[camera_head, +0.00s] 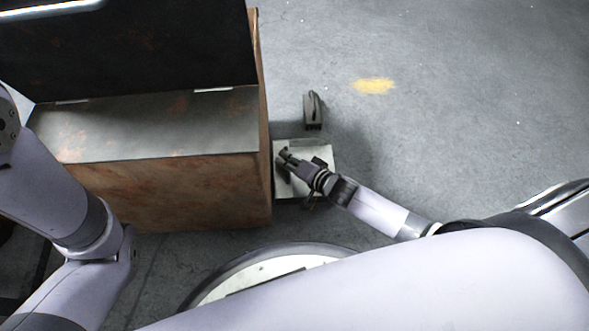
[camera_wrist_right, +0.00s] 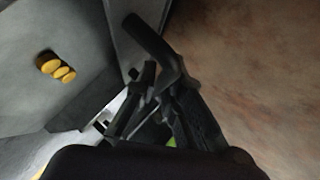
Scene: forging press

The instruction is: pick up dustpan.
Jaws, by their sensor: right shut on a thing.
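The dustpan (camera_head: 280,188) is a pale, flat metal pan low beside the right side of the rusty chest. My right gripper (camera_head: 287,157) is over the pan and partly covers it. In the right wrist view my right gripper (camera_wrist_right: 150,95) is shut on the dustpan's dark handle (camera_wrist_right: 150,38), whose bent bar runs up from between the fingers. Whether the pan touches the floor I cannot tell. My left arm shows at the left edge of the head view, but its gripper is out of view.
The rusty chest (camera_head: 200,195), with its dark lid raised, stands close to the left of the pan. A small dark upright object (camera_head: 313,112) stands on the floor just beyond the pan. A yellow patch (camera_head: 374,86) marks the floor; open floor lies to the right.

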